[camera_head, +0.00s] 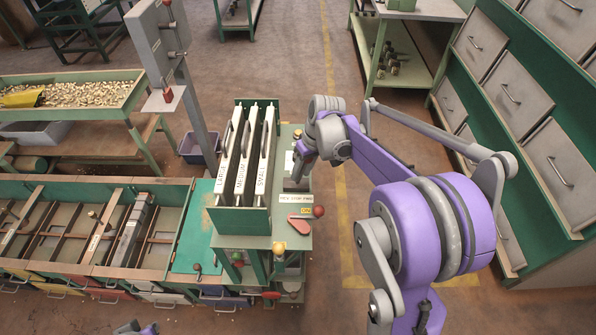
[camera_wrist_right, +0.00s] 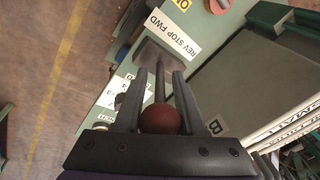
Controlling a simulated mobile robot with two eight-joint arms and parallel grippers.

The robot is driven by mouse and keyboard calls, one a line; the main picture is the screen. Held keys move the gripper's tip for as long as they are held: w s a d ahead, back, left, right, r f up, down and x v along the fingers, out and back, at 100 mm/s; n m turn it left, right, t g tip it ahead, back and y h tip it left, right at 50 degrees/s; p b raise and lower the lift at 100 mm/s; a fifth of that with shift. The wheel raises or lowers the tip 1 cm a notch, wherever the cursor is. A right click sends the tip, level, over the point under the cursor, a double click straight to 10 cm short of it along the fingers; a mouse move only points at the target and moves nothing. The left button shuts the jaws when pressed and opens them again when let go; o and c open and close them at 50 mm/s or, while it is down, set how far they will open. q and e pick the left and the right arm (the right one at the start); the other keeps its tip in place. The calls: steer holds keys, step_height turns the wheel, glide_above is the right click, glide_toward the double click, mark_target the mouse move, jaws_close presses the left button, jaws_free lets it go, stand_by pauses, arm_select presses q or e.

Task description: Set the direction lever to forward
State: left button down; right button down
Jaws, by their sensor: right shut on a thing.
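The direction lever shows in the right wrist view as a dark rod with a red-brown ball knob (camera_wrist_right: 161,120). Its rod rises from a dark plate beside the white REV STOP FWD label (camera_wrist_right: 172,34). My right gripper (camera_wrist_right: 158,100) has its two fingers on either side of the knob and is shut on it. In the head view my right gripper (camera_head: 301,160) is at the machine's right side, above the label (camera_head: 296,198), and hides most of the lever. Which mark the lever stands at I cannot tell. Part of my left gripper (camera_head: 135,328) shows at the bottom edge; its fingers are unclear.
Grey drawers (camera_head: 551,165) line the right; floor between is clear.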

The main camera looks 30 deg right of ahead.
steer(key=shift+s+d+f+t+y+b, duration=0.3)
steer(key=shift+d+t+y+b, duration=0.2)
steer(key=shift+y, duration=0.25)
steer(key=shift+s+d+f+t+y+b, duration=0.15)
steer(key=shift+s+d+t+y+b, duration=0.2)
steer(key=shift+t+y+b, duration=0.3)
steer(key=shift+w, duration=0.1)
steer(key=c, duration=0.6)
jaws_free()
steer(key=shift+d, duration=0.1)
steer(key=v, duration=1)
steer(key=shift+d+r+p, duration=0.3)
steer(key=shift+d, duration=0.05)
